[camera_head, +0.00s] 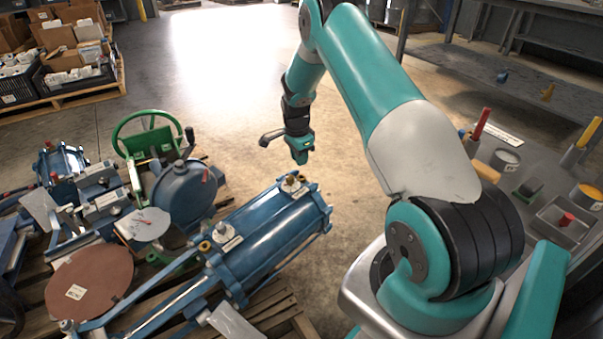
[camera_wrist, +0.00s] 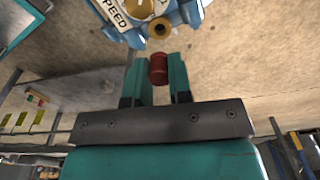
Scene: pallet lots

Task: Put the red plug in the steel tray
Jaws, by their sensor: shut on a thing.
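The red plug (camera_wrist: 158,69) sits between the teal fingers of my gripper (camera_wrist: 158,74) in the wrist view. My gripper is shut on it, close to a brass port on a blue fitting; I cannot tell whether the plug touches the port. In the head view my gripper (camera_head: 300,155) hangs just above the end of a blue cylinder, and the held plug cannot be made out. The steel tray (camera_head: 546,232) stands on the grey bench at the right, far from my gripper, with a small red piece (camera_head: 566,218) in it.
The blue cylinder (camera_head: 270,235) lies on a wooden pallet with a green handwheel (camera_head: 150,130), a brown disc (camera_head: 88,280) and other valve parts. Several tools and cans, including a yellow-topped can (camera_head: 587,195), stand around the tray. Open concrete floor lies behind my gripper.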

